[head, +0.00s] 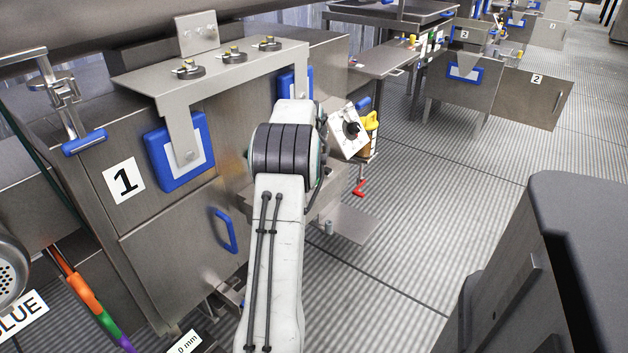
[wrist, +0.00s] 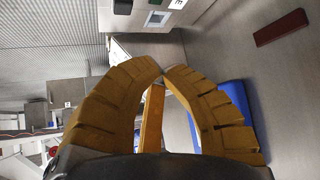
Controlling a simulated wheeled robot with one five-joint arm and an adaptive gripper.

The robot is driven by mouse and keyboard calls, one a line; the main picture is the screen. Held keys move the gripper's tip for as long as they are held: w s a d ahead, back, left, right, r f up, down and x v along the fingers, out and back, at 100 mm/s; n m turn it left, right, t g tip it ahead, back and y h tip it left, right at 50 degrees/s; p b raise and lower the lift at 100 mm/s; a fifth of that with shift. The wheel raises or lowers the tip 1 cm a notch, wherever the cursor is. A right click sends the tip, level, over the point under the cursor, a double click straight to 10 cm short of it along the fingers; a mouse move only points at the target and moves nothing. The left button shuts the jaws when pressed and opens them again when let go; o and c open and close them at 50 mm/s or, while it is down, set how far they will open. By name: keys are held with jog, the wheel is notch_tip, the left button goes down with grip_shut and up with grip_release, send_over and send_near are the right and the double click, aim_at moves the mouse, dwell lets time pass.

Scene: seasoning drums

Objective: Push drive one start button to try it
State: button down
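My gripper (wrist: 162,70) has its two yellow ribbed fingers curved in, with the tips meeting. A narrow yellow bar shows between them, and I see nothing held. In the head view my arm reaches past the cabinet marked 1 (head: 147,238), and the wrist hides most of the gripper. No start button can be made out clearly in either view.
A metal bracket (head: 150,76) with several round fittings tops the cabinet. A blue-framed plate (head: 160,165) and blue handle (head: 223,230) are on its front. A red bar (wrist: 280,27) shows in the wrist view. Ribbed floor (head: 430,220) is open to the right, before the cabinets marked 2 (head: 535,95).

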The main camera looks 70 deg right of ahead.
jog(key=shift+f+b, duration=3.55)
jog(key=shift+f, duration=0.8)
jog(key=shift+f, duration=0.1)
jog(key=shift+f, duration=0.3)
jog(key=shift+f+b, duration=0.5)
jog(key=shift+b, duration=0.1)
jog(key=shift+r, duration=0.1)
jog(key=shift+r+p, duration=0.75)
jog(key=shift+r, duration=0.1)
jog(key=shift+r, duration=0.15)
jog(key=shift+r+p, duration=2.05)
jog(key=shift+r, duration=0.3)
